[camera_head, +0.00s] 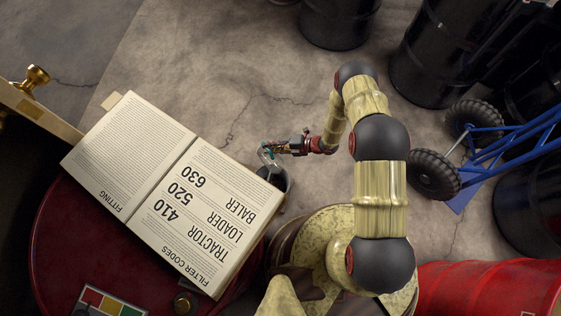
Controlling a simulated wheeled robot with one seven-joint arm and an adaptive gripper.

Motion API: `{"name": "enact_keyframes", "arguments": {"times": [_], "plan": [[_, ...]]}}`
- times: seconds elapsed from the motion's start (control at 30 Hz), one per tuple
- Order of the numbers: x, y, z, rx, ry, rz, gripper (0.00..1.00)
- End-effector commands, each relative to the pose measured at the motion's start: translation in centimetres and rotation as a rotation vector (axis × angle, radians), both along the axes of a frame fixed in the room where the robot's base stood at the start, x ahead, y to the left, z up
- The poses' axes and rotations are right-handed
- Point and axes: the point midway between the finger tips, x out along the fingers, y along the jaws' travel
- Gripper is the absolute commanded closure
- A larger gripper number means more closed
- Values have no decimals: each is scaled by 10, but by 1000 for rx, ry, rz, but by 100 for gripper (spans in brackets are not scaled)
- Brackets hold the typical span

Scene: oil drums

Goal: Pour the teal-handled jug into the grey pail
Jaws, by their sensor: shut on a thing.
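My gripper (277,149) is near the middle of the view, reaching left at the end of my arm. It is shut on the teal-handled jug (267,155), which shows small, with a bit of teal by the fingers. The grey pail (275,178) is just below the jug in the picture, dark and partly hidden by the open book's edge. The jug appears over or beside the pail's upper rim. I cannot tell the jug's tilt, its contents, or whether it touches the pail.
An open book (180,190) lies on a red drum (55,240) at the left. A blue hand truck (505,140) with black wheels stands at the right, near black drums (435,60). A red drum (490,288) lies at the lower right. Concrete floor (220,60) is clear above the gripper.

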Motion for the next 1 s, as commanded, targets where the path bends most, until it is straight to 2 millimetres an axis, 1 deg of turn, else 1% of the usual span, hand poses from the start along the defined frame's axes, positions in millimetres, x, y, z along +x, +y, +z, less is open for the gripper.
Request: {"name": "enact_keyframes", "arguments": {"times": [0.07,0.3,0.57,1.0], "plan": [[6,4,-5,-27,35,2,100],[18,11,-2,-109,165,2,100],[27,18,-4,-188,287,2,100],[45,29,-31,-299,460,2,100]]}}
